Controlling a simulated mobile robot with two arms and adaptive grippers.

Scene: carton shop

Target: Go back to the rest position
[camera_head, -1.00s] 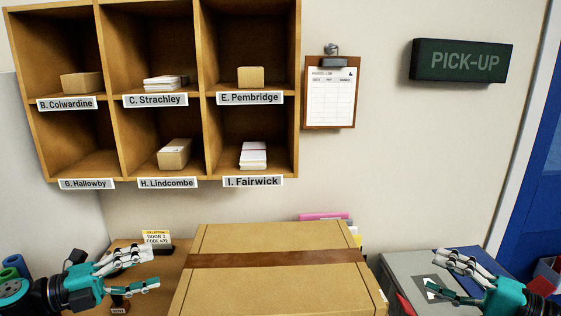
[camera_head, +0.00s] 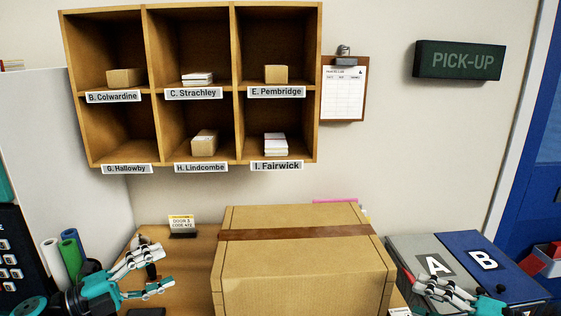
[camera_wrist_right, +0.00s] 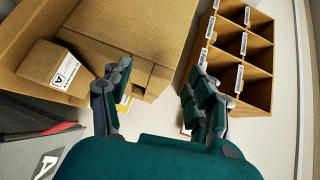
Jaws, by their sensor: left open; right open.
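My left gripper (camera_head: 150,274) is open and empty at the lower left in the head view, over the wooden table to the left of the large carton. My right gripper (camera_head: 445,292) is at the lower right in the head view, in front of the grey bin lid marked A. In the right wrist view my right gripper (camera_wrist_right: 155,90) has its fingers wide apart with nothing between them. The large closed carton (camera_head: 300,278) with a brown strip stands on the table between the grippers.
A pigeonhole shelf (camera_head: 236,90) with small boxes and papers hangs on the wall. A clipboard (camera_head: 344,92) and PICK-UP sign (camera_head: 459,61) hang to its right. A blue lid marked B (camera_head: 485,262) lies at right. A small labelled box (camera_wrist_right: 55,70) shows in the wrist view.

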